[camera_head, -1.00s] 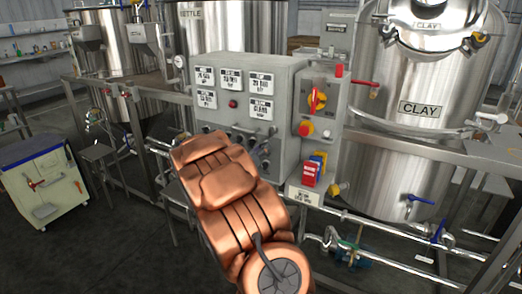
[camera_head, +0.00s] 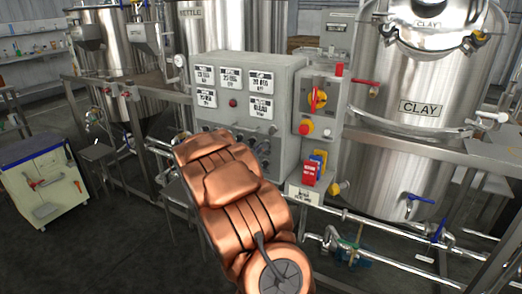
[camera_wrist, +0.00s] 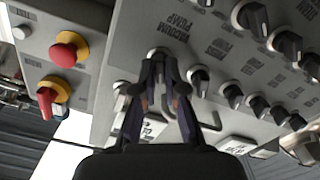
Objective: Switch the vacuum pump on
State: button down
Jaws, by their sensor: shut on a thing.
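The grey control panel (camera_head: 283,92) stands in the middle of the head view, with meters on top and rows of black knobs below. In the wrist view the panel looks upside down, and a "VACUUM PUMP" label (camera_wrist: 180,30) is printed beside my gripper (camera_wrist: 159,68). Its two dark fingers are closed around the vacuum pump knob (camera_wrist: 158,52) by that label. The fingers hide most of the knob, so I cannot tell its pointer's direction. In the head view my arm hides the gripper and this knob.
More black knobs, such as one (camera_wrist: 200,80), sit close beside my gripper. A red emergency button (camera_wrist: 68,50) and a red-and-yellow switch (camera_wrist: 52,93) are on the neighbouring box. The clay tank (camera_head: 420,150) stands right of the panel; pipes run low in front.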

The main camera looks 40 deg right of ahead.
jog(key=shift+m+b, duration=4)
jog(key=shift+m, duration=1.7)
jog(key=c, duration=1.2)
grip_release()
jog(key=shift+c, duration=0.2)
jog(key=shift+a, duration=0.1)
jog(key=v, duration=1.2)
